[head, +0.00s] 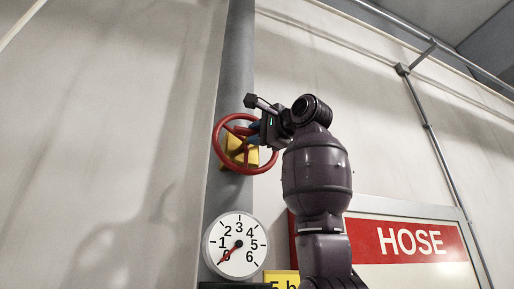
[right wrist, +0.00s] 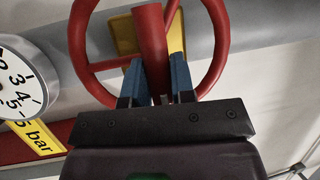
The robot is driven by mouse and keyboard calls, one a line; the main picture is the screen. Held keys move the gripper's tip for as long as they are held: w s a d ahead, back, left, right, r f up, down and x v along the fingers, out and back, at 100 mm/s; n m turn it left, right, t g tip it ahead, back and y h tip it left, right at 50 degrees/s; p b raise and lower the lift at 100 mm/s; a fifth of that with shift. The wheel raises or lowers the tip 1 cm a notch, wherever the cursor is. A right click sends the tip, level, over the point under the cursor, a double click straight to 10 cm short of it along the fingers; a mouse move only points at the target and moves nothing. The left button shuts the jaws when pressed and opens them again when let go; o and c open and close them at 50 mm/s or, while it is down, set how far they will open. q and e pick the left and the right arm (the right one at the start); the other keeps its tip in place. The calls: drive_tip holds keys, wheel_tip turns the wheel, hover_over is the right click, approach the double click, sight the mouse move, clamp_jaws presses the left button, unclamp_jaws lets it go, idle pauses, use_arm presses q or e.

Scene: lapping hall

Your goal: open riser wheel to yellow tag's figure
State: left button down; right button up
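The riser wheel (head: 219,136) is a red spoked handwheel with a yellow part behind it, on a grey vertical pipe. It also shows in the right wrist view (right wrist: 78,50). My right gripper (head: 262,131) is at the wheel's right side. In the wrist view its blue fingers (right wrist: 158,85) lie on both sides of a red spoke and appear closed on it. The round white gauge (head: 247,262) below has a red needle pointing lower left, at about 0. The yellow tag (head: 282,277) reads "5 b" in the head view, its right part hidden by my arm, and "5 bar" in the wrist view (right wrist: 42,139). My left gripper is not in view.
A red and white HOSE sign or cabinet (head: 455,243) is on the wall at lower right, partly behind my right arm. A thin conduit (head: 430,130) runs down the right wall. The wall left of the pipe is bare.

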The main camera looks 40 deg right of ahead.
clamp_jaws()
drive_tip(key=shift+f, duration=0.1)
drive_tip(key=m+b, duration=0.1)
drive_tip(key=m+t+b, duration=0.1)
drive_tip(key=shift+f+m+h, duration=0.2)
drive_tip(key=shift+m+h, duration=0.1)
drive_tip(key=shift+m, duration=0.1)
drive_tip(key=shift+w+a+m+t+h+b, duration=0.1)
drive_tip(key=shift+m+t+h+b, duration=0.3)
drive_tip(key=shift+m, duration=0.7)
drive_tip(key=shift+m+t+h+b, duration=0.2)
drive_tip(key=shift+m+h+b, duration=0.35)
drive_tip(key=shift+m, duration=0.55)
drive_tip(key=o, duration=0.8)
unclamp_jaws()
